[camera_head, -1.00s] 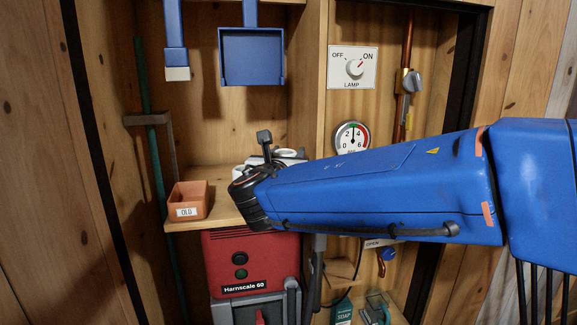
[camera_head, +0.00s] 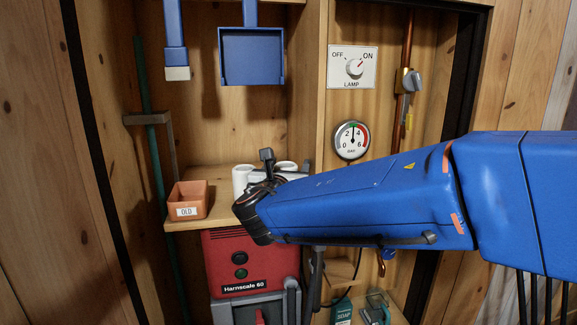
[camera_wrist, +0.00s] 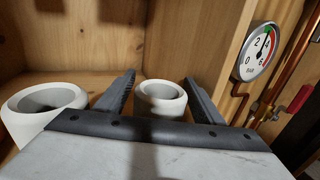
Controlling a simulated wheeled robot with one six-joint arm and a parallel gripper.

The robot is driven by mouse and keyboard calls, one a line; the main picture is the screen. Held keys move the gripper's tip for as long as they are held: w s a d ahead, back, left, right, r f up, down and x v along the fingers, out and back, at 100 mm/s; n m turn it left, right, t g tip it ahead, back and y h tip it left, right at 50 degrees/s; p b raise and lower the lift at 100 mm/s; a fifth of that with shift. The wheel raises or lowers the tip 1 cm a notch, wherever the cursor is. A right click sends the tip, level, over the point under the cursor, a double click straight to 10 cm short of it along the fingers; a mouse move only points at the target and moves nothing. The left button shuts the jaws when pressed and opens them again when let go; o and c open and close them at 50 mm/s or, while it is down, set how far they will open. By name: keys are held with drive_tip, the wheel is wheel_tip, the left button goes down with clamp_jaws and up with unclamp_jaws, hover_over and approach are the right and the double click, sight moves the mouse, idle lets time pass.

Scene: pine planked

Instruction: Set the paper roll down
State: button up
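A white paper roll (camera_wrist: 160,97) stands upright between the two fingertips of my gripper (camera_wrist: 160,84) in the wrist view. A narrow strip of background shows on both sides of it, so the fingers look open around it. Its lower part is hidden by the gripper body. In the head view this roll (camera_head: 286,166) shows just behind my gripper (camera_head: 285,162), at the shelf. A second white roll (camera_wrist: 45,108) stands to the left, outside the fingers; it also shows in the head view (camera_head: 240,180).
An orange box marked OLD (camera_head: 187,201) stands at the left end of the wooden shelf (camera_head: 212,217). A red machine (camera_head: 250,262) is below. A pressure gauge (camera_head: 351,141) and copper pipe (camera_head: 405,60) are to the right. A blue holder (camera_head: 251,56) hangs above.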

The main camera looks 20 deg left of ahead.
drive_tip(key=shift+r, duration=0.1)
drive_tip(key=shift+s+r, duration=0.1)
drive_tip(key=s+d, duration=0.2)
drive_tip(key=s, duration=0.9)
drive_tip(key=shift+s, duration=0.35)
